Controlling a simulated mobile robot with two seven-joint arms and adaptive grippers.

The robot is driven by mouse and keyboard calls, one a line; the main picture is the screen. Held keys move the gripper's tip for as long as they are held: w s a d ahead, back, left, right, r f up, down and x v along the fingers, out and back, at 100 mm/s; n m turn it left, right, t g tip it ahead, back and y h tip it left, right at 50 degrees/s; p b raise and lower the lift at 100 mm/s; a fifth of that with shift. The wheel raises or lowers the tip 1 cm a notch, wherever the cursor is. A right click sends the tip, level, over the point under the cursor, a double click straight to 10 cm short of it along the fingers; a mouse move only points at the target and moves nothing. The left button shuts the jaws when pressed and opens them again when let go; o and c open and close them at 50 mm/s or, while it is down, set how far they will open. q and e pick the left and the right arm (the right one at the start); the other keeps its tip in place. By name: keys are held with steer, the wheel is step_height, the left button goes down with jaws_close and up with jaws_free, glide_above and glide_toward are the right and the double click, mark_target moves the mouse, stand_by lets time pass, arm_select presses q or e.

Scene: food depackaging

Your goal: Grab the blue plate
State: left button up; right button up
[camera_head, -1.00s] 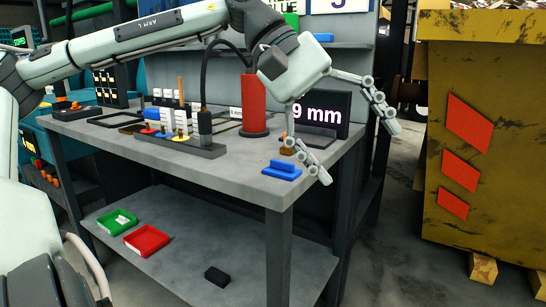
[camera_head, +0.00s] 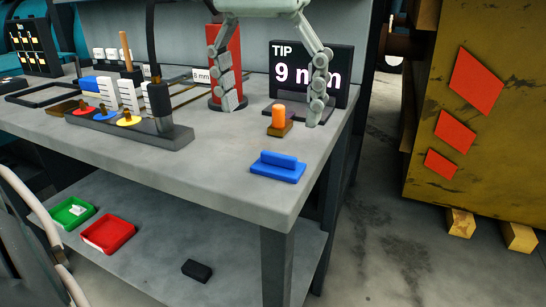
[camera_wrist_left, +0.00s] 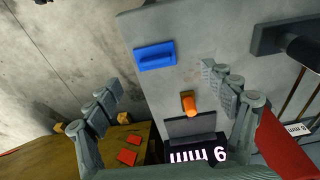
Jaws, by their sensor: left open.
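The blue plate (camera_head: 278,169), a flat piece with a raised bar on top, lies on the grey workbench (camera_head: 225,180) near its front right corner. It also shows in the left wrist view (camera_wrist_left: 155,56), fully visible. My left gripper (camera_head: 272,109) is open and empty, with its fingers pointing down above the bench. In the head view it is behind the blue plate, its fingers either side of the orange peg (camera_head: 279,116) in the picture. In the left wrist view the open fingers (camera_wrist_left: 161,77) are apart from the plate. My right gripper is not in view.
A "TIP 9 mm" display (camera_head: 312,72) and a red cylinder (camera_head: 228,60) stand close behind the fingers. A dark rack (camera_head: 150,132) of colored pieces is at left. Green (camera_head: 72,212) and red (camera_head: 108,233) trays lie on the lower shelf. Bench around the plate is clear.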

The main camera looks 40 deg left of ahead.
mark_target(278, 155)
arm_select(q)
steer(key=f, duration=0.4)
steer(key=w+f, duration=0.1)
steer(key=f, duration=0.1)
steer(key=shift+w+d+f, duration=0.1)
steer(key=shift+d+f, duration=0.15)
steer(key=shift+f, duration=0.15)
steer(key=c, duration=1.3)
